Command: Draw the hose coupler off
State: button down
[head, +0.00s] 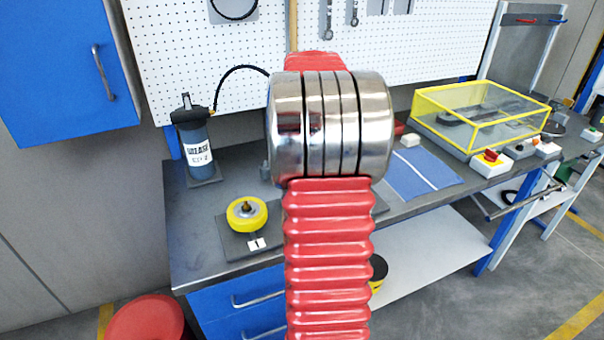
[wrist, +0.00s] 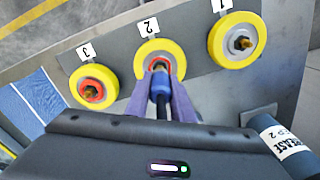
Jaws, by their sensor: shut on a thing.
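In the wrist view my gripper (wrist: 158,92) has its two purple fingers shut on the blue hose coupler (wrist: 160,82). The coupler's front end is at the hub of the yellow wheel marked 2 (wrist: 145,66), inside a red ring; I cannot tell whether it is still seated on the fitting. A dark hose (wrist: 162,109) runs back from the coupler between the fingers. In the head view my own arm hides the gripper, the coupler and wheel 2. The hose (head: 236,69) leaves the grease canister (head: 193,145) and passes behind my arm.
The wheel marked 3 (wrist: 93,86) has a brass fitting with a red ring.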

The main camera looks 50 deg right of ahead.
jog(key=shift+r, duration=0.65)
jog(key=shift+s, duration=0.1)
